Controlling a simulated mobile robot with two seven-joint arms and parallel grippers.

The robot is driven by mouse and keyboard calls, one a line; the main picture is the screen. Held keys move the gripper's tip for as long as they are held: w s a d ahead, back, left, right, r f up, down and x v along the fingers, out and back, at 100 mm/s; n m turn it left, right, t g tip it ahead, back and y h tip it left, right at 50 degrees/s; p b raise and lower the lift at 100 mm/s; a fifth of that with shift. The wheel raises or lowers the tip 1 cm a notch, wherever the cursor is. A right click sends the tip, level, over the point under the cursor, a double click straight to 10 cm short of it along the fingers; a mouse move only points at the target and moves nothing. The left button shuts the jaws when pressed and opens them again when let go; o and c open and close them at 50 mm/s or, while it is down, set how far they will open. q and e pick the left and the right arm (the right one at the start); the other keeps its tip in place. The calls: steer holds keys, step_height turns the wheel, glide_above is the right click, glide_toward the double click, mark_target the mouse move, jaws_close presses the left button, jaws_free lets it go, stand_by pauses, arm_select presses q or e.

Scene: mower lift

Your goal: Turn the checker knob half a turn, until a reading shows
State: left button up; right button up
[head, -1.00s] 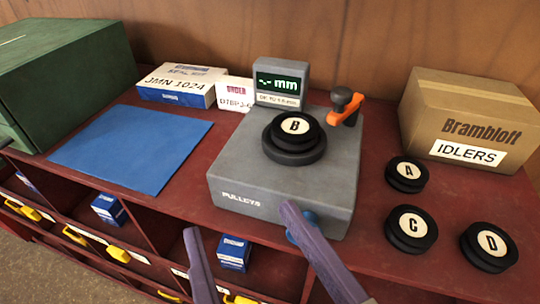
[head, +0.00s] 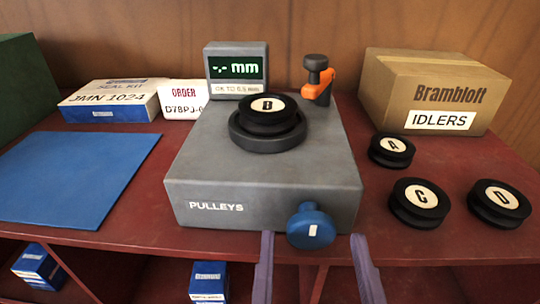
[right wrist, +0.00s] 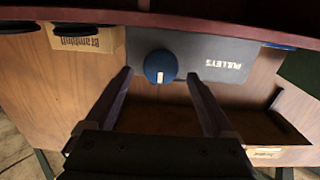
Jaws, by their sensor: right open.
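The grey checker (head: 262,165), lettered PULLEYS, stands on the red bench. Its blue knob (head: 311,227) is on the front face, with a white mark that looks upright. Pulley B (head: 267,112) sits on the checker's round seat. The display (head: 237,69) reads "-.-- mm", with no number. My right gripper (head: 316,262) is open, its two fingers spread below and either side of the knob, apart from it. In the right wrist view the knob (right wrist: 161,66) lies beyond and between the fingertips (right wrist: 159,75). My left gripper does not show.
Pulleys A (head: 391,150), C (head: 420,203) and D (head: 499,203) lie right of the checker, before the Brambloft carton (head: 423,91). A blue mat (head: 75,178) lies left. Shelves with small blue boxes (head: 208,281) are below.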

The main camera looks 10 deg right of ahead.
steer(key=shift+x, duration=1.05)
steer(key=shift+c, duration=0.2)
steer(key=c, duration=1.3)
